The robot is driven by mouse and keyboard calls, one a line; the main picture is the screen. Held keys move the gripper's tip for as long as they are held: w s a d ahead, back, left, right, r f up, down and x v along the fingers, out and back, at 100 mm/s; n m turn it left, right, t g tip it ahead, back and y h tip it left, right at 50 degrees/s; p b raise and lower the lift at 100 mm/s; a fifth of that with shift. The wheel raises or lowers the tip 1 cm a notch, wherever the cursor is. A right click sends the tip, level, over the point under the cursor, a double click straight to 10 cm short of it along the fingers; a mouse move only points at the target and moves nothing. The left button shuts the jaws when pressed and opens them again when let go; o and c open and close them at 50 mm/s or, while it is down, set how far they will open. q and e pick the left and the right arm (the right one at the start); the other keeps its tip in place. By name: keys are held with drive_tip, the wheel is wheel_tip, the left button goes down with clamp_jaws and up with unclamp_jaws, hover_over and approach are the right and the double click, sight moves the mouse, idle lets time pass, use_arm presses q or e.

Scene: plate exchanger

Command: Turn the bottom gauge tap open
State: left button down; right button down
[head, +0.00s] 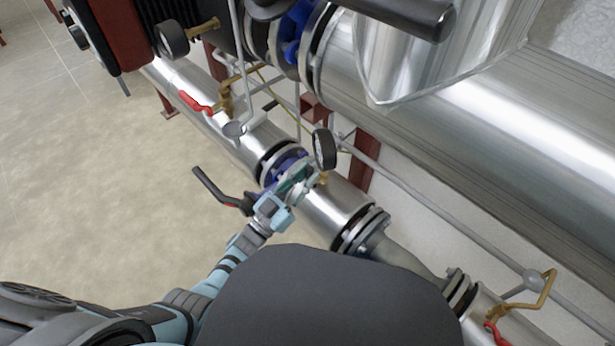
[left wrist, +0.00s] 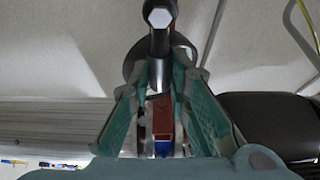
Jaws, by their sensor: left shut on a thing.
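The bottom gauge (head: 323,149) is a dark round dial on the lower pipe in the head view, with a small brass tap (head: 322,178) just below it. My left gripper (head: 303,179) is at this tap, its fingers beside the gauge and above the blue flange. In the left wrist view, the fingers (left wrist: 165,75) are closed around a slim grey part below a dark stem with a hexagonal end (left wrist: 158,17). The fingers hide most of the tap, so its turn angle cannot be read. My right gripper is out of view.
A black lever handle (head: 221,190) sticks out left of my gripper. A red-handled valve (head: 196,104) and another gauge (head: 172,40) stand farther up. A large silver pipe (head: 480,130) runs behind on the right. The floor at left is clear.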

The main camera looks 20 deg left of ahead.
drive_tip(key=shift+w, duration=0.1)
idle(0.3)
use_arm(q)
drive_tip(key=c, duration=1.5)
unclamp_jaws()
drive_tip(key=shift+a, duration=0.1)
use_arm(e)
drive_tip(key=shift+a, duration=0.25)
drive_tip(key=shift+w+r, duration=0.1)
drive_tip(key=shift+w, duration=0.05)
use_arm(q)
drive_tip(key=shift+s+f, duration=0.1)
drive_tip(key=shift+s, duration=0.05)
drive_tip(key=v, duration=1.1)
drive_tip(key=shift+s+a+f, duration=0.15)
drive_tip(key=shift+s+a, duration=0.05)
drive_tip(key=shift+s, duration=0.05)
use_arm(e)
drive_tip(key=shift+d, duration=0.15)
